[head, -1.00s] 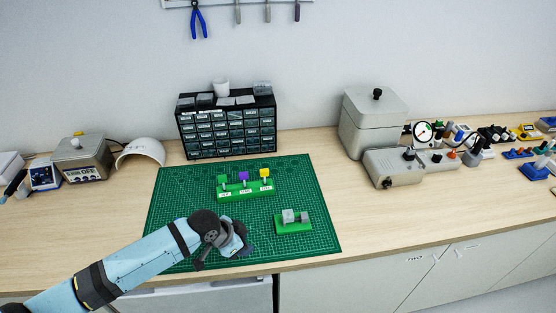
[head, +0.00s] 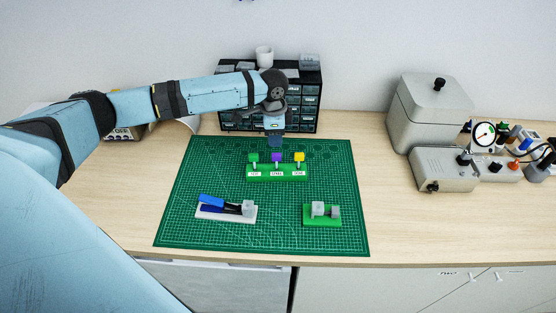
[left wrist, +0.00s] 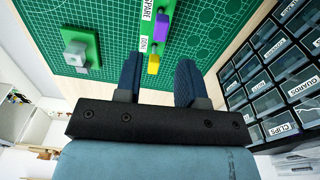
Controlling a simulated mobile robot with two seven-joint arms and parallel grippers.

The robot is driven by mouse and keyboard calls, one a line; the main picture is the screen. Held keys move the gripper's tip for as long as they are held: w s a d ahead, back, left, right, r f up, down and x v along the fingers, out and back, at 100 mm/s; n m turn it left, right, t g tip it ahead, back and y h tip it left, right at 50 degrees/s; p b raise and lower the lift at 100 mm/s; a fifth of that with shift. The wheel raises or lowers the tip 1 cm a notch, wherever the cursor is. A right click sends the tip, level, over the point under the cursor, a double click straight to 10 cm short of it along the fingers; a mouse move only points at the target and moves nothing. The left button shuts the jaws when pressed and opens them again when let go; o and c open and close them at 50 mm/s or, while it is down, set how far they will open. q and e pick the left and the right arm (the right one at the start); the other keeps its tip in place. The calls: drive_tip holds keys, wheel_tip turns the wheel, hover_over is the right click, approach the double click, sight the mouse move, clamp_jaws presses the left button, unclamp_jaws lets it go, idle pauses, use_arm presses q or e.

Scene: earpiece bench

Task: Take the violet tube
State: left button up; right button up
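The violet tube (head: 277,157) stands upright in the middle of a green rack (head: 262,177) with white labels, between a green tube (head: 253,158) and a yellow tube (head: 299,157). My left gripper (head: 274,141) is just behind and above the violet tube, pointing down. In the left wrist view my left gripper (left wrist: 158,72) is open and its fingers are empty. The violet tube (left wrist: 161,27) shows beyond the fingertips there, with the yellow tube (left wrist: 153,64) nearer. The green tube is out of that view. My right gripper is not in view.
A blue and white tool (head: 228,209) and a green block with grey parts (head: 322,215) lie on the green cutting mat (head: 275,236). A black drawer cabinet (head: 311,100) stands close behind my left gripper. Grey boxes (head: 430,112) stand at the right.

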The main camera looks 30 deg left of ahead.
sight(276, 154)
use_arm(q)
wheel_tip(276, 154, down, 6)
drive_tip(key=b, duration=0.5)
drive_tip(key=shift+w+r, duration=0.1)
drive_tip(key=shift+r, duration=0.1)
drive_tip(key=shift+d+f, duration=0.1)
drive_tip(key=shift+f, duration=1)
clamp_jaws()
